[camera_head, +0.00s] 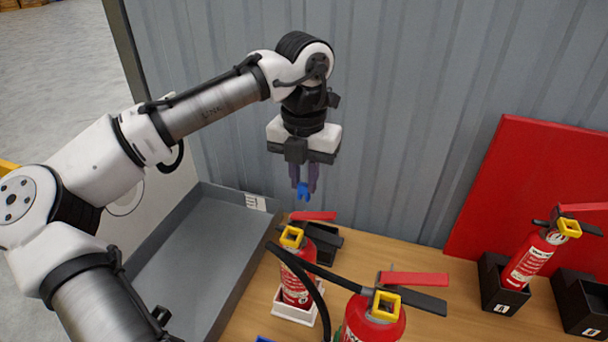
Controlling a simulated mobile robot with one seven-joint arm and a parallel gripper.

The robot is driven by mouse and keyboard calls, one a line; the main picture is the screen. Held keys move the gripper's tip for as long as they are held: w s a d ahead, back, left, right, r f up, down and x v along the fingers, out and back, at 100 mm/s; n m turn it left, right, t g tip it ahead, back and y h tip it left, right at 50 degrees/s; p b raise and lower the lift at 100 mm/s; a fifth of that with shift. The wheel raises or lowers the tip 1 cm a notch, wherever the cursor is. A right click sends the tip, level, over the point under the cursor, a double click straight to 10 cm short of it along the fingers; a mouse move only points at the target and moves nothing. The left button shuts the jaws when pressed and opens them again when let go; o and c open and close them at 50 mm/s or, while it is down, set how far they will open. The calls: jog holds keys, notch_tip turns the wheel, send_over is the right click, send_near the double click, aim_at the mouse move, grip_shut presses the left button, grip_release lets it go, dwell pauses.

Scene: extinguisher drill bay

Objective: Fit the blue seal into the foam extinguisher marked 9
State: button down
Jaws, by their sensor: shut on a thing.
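My gripper (304,180) points down and is shut on the blue seal (303,192), which shows between and just below the fingertips. It hangs in the air above an extinguisher (297,285) that stands upright in a white holder (293,312), with a yellow collar and red and black levers at its head. A larger extinguisher (372,322) stands nearer, cut off by the bottom edge. A third extinguisher (530,262) leans in a black holder (496,284) at the right. I cannot read a 9 on any of them.
A grey tray (190,270) with a label lies at the left and looks empty. Another black holder (580,305) stands at the far right. A red panel (535,180) leans on the corrugated wall. A blue bit (263,339) shows at the bottom edge. Bare wood table lies between the extinguishers.

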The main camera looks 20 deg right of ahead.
aim_at(304, 193)
jog(key=shift+f+b, duration=1.6)
jog(key=shift+f, duration=0.65)
jog(key=shift+p, duration=1.9)
dwell(1.4)
jog(key=shift+f, duration=0.1)
dwell(0.4)
jog(key=c, duration=1.2)
grip_release()
jog(key=shift+c, duration=0.2)
